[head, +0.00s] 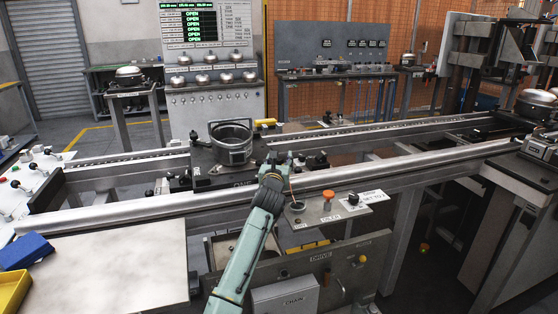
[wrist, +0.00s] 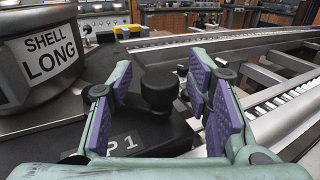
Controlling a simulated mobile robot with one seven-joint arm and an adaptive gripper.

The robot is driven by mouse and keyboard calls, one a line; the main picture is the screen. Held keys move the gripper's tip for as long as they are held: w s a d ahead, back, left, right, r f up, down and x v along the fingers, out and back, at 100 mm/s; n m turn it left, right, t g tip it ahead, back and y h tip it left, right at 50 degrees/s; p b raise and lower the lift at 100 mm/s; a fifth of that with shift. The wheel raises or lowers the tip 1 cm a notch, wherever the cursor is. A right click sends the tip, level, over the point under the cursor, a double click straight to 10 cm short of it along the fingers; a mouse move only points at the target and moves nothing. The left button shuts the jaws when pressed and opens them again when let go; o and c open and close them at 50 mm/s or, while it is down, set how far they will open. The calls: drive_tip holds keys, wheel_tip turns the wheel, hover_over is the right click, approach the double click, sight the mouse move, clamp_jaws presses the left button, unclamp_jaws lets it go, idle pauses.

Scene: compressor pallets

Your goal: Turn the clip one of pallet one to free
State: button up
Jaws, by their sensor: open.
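Pallet one (head: 205,182) is a dark plate on the conveyor, carrying an open grey metal shell (head: 232,143). In the wrist view the shell (wrist: 40,60) stands at the left, labelled "SHELL LONG". A black round knob (wrist: 159,88), which looks like clip one, stands on a dark block (wrist: 140,138) whose partly hidden label ends in "P 1". My gripper (wrist: 163,100) is open, its purple-padded fingers on either side of the knob with visible gaps. In the head view my gripper (head: 280,160) is at the pallet's right side, and it hides the knob there.
Conveyor rails (head: 130,213) run along the front and back of the pallet. A small panel (head: 325,208) with an orange button and a black knob sits right of my arm. A blue bin (head: 25,250) and a yellow bin (head: 12,290) lie at the front left.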

drive_tip(key=shift+c, duration=0.2)
clamp_jaws()
idle(0.6)
